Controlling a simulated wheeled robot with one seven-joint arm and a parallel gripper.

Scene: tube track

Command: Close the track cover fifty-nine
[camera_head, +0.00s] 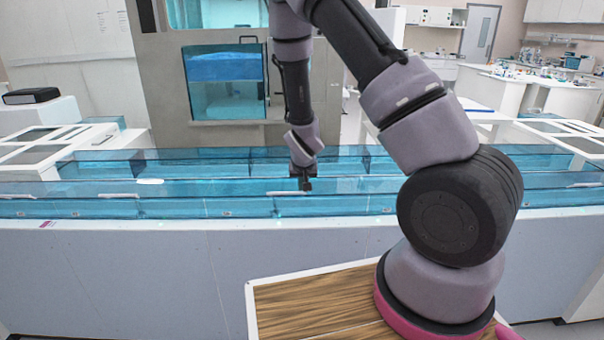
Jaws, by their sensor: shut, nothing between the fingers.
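The tube track (100,207) runs across the picture behind a pale front wall, with a row of clear blue covers over it. My gripper (306,186) points down at the covers near the middle of the track. It is shut and holds nothing. A blue cover (350,203) lies just below and to the right of it. I cannot tell whether the fingers touch a cover. No number is readable, so I cannot tell which cover is fifty-nine. The covers at the front look flat; upright blue panels (220,163) show farther back.
A tall beige cabinet with a blue window (225,65) stands behind the track. White benches with flat panels (40,150) stand at the left. A white lab counter (540,92) with bottles is at the far right. The pale front wall (130,265) lies between my base and the track.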

